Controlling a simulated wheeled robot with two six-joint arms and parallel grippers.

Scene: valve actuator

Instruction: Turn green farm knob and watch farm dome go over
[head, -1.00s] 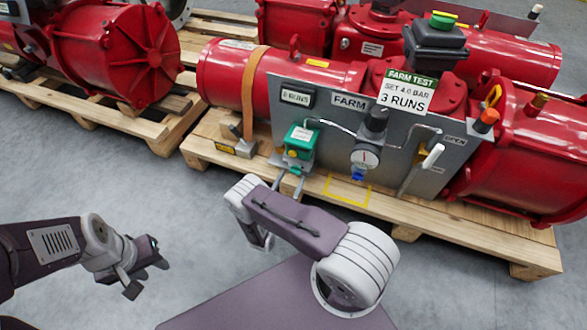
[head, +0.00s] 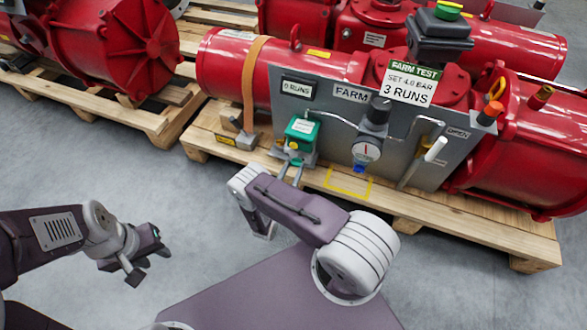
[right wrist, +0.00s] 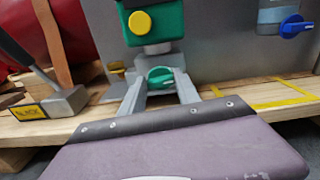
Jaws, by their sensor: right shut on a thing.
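The green farm knob (right wrist: 160,76) sits below a green valve box (right wrist: 153,24) with a yellow button. The box also shows in the head view (head: 301,131), on the grey FARM panel. My right gripper (right wrist: 159,82) has its fingers on either side of the knob and is shut on it. In the head view my right gripper (head: 291,171) reaches up under the box, and the knob is too small to make out there. The farm dome (head: 449,10), green with yellow, tops a black housing on the red actuator. My left gripper (head: 148,262) is open and empty, above the floor.
A gauge (head: 366,152) with a blue knob and a white-handled lever (head: 435,150) are on the panel, right of the box. A FARM TEST sign (head: 411,83) reads 3 RUNS. The wooden pallet (head: 480,222) edges the clear grey floor.

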